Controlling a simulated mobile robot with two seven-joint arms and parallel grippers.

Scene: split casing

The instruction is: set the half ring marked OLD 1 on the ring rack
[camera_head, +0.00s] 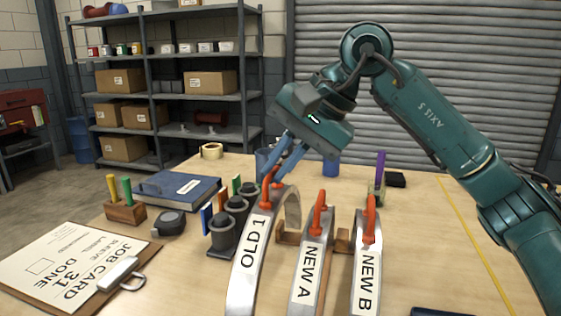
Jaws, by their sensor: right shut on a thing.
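The half ring marked OLD 1 (249,250) is a grey metal arch with an orange handle on top. It stands upright at the left of the half rings NEW A (307,270) and NEW B (368,270). My right gripper (273,179) comes down from the upper right and is shut on OLD 1's orange handle. Wooden parts of the ring rack (289,239) show between the half rings. The lower end of OLD 1 runs to the picture's bottom edge, so I cannot tell whether it rests on the rack. My left gripper is not in view.
Dark cylindrical parts (222,236) with coloured tabs stand close left of OLD 1. Further left are a tape measure (168,224), a blue book (178,188) and a job-card clipboard (70,262). The table's right side, by the yellow line (475,240), is mostly clear.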

